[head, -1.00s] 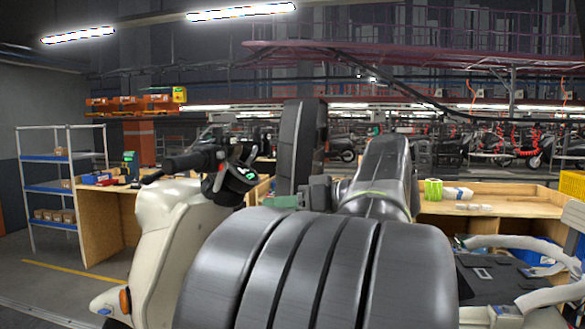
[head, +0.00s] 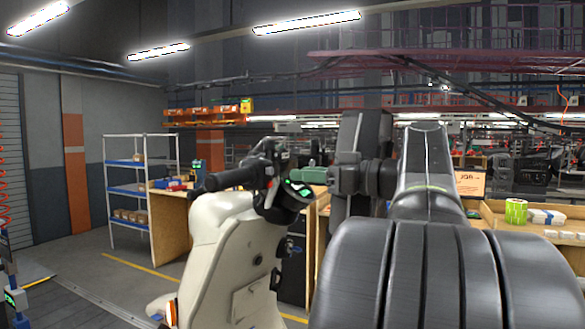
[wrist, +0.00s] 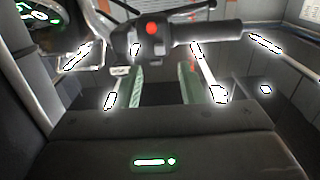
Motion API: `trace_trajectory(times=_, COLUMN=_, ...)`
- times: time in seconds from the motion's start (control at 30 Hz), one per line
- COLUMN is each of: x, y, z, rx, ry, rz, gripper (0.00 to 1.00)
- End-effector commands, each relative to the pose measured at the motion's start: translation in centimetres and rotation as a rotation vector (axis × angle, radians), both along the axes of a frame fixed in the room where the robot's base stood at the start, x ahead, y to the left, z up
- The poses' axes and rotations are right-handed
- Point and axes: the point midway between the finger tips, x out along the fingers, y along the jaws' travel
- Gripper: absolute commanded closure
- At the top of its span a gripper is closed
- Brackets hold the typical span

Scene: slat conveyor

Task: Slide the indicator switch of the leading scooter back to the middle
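The leading scooter (head: 225,250) has a cream-white body and stands left of my arm in the head view. Its black handlebar grip (head: 228,179) and switch housing (head: 285,192) are at its top. In the wrist view the switch housing (wrist: 150,42) has a red button (wrist: 152,28), with the grip (wrist: 210,32) to its right. I cannot make out the indicator switch or its position. My gripper (wrist: 163,80) has two green fingers, apart with nothing between them, pointing at the housing from below. In the head view my gripper (head: 308,174) is close beside the housing; contact cannot be told.
A shelf rack (head: 143,190) with blue shelves and a wooden workbench (head: 172,220) stand behind the scooter. Another bench (head: 535,225) with a green roll (head: 516,211) is at the right. Open floor with a yellow line (head: 135,267) lies left.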

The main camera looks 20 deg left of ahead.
Motion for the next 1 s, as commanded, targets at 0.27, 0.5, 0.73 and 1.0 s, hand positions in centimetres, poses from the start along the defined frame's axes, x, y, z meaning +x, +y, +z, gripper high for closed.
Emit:
trace_trajectory(times=0.27, x=0.6, y=4.1, z=0.2, rx=-0.001, ry=0.002, rz=0.004, gripper=0.64)
trace_trajectory(times=0.5, x=0.9, y=5.9, z=0.0, rx=-0.002, ry=0.000, rz=0.001, gripper=0.64)
trace_trajectory(times=0.73, x=1.0, y=6.2, z=-0.1, rx=-0.001, ry=0.000, rz=-0.001, gripper=0.64)
trace_trajectory(times=1.0, x=1.0, y=6.1, z=-0.1, rx=-0.001, ry=0.000, rz=-0.001, gripper=0.93)
